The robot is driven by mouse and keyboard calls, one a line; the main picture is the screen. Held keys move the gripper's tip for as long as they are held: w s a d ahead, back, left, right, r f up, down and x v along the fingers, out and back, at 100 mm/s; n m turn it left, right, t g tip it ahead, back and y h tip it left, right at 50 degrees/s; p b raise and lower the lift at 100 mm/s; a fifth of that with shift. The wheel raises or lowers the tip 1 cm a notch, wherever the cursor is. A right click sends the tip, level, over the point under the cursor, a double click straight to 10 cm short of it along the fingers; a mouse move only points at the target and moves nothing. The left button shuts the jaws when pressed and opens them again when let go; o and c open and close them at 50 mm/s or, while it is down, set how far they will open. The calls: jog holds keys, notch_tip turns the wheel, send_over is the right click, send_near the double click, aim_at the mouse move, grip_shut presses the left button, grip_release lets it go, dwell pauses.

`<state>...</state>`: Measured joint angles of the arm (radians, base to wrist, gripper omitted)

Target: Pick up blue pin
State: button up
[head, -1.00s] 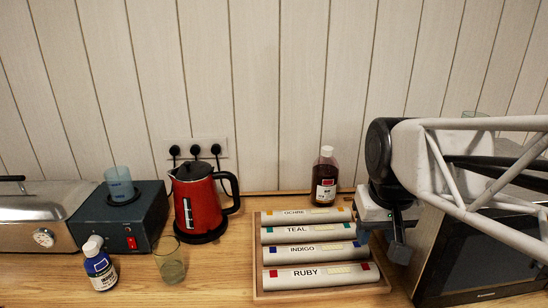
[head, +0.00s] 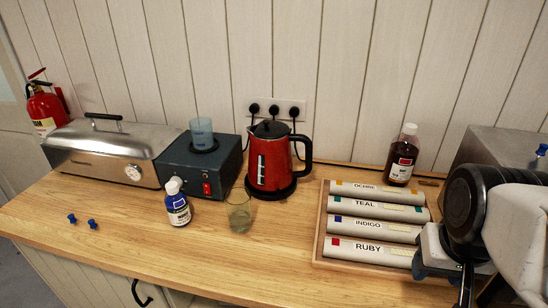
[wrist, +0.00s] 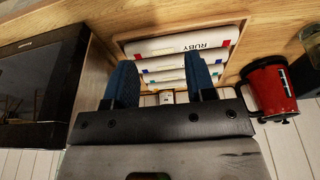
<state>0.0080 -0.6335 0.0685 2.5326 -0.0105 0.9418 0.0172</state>
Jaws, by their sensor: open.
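Two small blue pins lie on the wooden counter near its front left edge, one blue pin (head: 71,218) just left of the other blue pin (head: 92,224). Another small blue pin-like object (head: 541,150) shows at the far right, by the grey box top. My gripper (head: 440,276) is at the lower right of the head view, by the right end of the roll tray and far from the two left pins. In the wrist view my gripper (wrist: 162,78) has its two blue fingers apart with nothing held between them. The wrist view shows no pin.
A wooden tray (head: 318,232) holds several labelled rolls. A red kettle (head: 268,160), a glass (head: 239,212), a blue bottle (head: 177,204), a dark box (head: 190,165) and a metal warmer (head: 90,150) stand along the counter. The front left counter is mostly clear.

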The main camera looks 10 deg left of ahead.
jog(key=shift+w, duration=0.1)
jog(key=w+a+r+n+g, duration=0.15)
jog(key=w+a+n, duration=0.25)
jog(key=w+a, duration=0.75)
jog(key=w+a+r+n, duration=0.3)
jog(key=w+a, duration=0.6)
jog(key=a, duration=0.5)
jog(key=a+f+n, duration=0.2)
jog(key=a, duration=0.9)
jog(key=a+f+n, duration=0.2)
jog(key=a+f, duration=0.1)
jog(key=a, duration=0.9)
jog(key=a+f+n, duration=0.2)
jog(key=a, duration=1)
jog(key=shift+w+f+n+g+y, duration=0.25)
jog(key=shift+w+n+g+y, duration=0.05)
jog(key=shift+w+g, duration=0.1)
jog(key=s+a+f+n, duration=0.1)
jog(key=s+a+f, duration=0.1)
jog(key=a, duration=0.3)
jog(key=s+a+f+n, duration=0.1)
jog(key=s+a+f, duration=0.1)
jog(key=a, duration=0.3)
jog(key=n, duration=0.2)
send_over(92, 222)
notch_tip(92, 222, down, 5)
jog(key=shift+w+f, duration=0.15)
jog(key=shift+a, duration=0.1)
jog(key=shift+f, duration=0.1)
